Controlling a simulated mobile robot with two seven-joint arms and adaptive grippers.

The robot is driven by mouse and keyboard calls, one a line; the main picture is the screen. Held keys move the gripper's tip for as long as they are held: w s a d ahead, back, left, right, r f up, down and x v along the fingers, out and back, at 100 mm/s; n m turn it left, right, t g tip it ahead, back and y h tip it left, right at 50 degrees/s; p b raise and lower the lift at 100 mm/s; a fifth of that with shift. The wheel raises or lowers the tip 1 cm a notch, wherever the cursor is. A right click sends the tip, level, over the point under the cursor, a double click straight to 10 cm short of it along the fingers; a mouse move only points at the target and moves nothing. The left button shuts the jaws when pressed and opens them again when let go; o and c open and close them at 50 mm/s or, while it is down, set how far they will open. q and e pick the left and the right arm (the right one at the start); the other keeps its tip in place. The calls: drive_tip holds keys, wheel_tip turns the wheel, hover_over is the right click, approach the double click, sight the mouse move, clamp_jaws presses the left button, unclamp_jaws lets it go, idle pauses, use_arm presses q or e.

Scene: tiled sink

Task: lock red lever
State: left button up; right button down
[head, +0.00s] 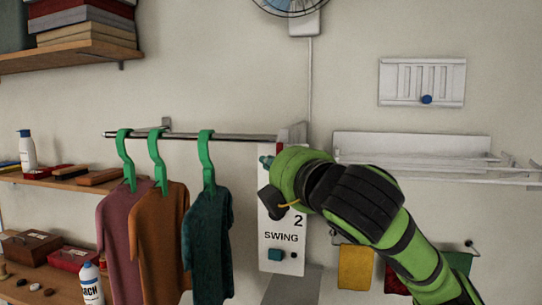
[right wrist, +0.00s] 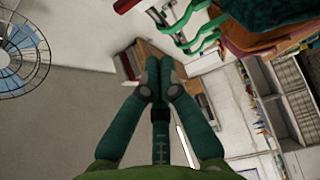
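The white panel marked "2 SWING" (head: 281,237) hangs on the wall. My right arm covers its upper part in the head view. My right gripper (head: 267,162) is at the panel's upper part, mostly hidden behind my own wrist; a teal finger shows there. In the right wrist view the two teal fingers of my right gripper (right wrist: 159,72) are together at their tips, with nothing seen between them. A red piece (right wrist: 125,5), possibly the red lever, shows at that view's top edge, apart from the fingertips. My left gripper is not in view.
A metal rail (head: 235,137) left of the panel carries green hangers with three shirts (head: 207,240). A white rack (head: 420,150) is on the wall to the right, with coloured cloths (head: 356,267) below. Shelves with boxes and bottles stand at the left.

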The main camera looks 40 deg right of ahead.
drive_tip(key=w+d+p, duration=0.2)
drive_tip(key=w+p, duration=0.2)
drive_tip(key=w, duration=0.6)
drive_tip(key=s+d, duration=0.2)
drive_tip(key=s, duration=0.1)
drive_tip(key=shift+s+d+p, duration=0.15)
drive_tip(key=shift+p, duration=0.25)
drive_tip(key=shift+f, duration=0.1)
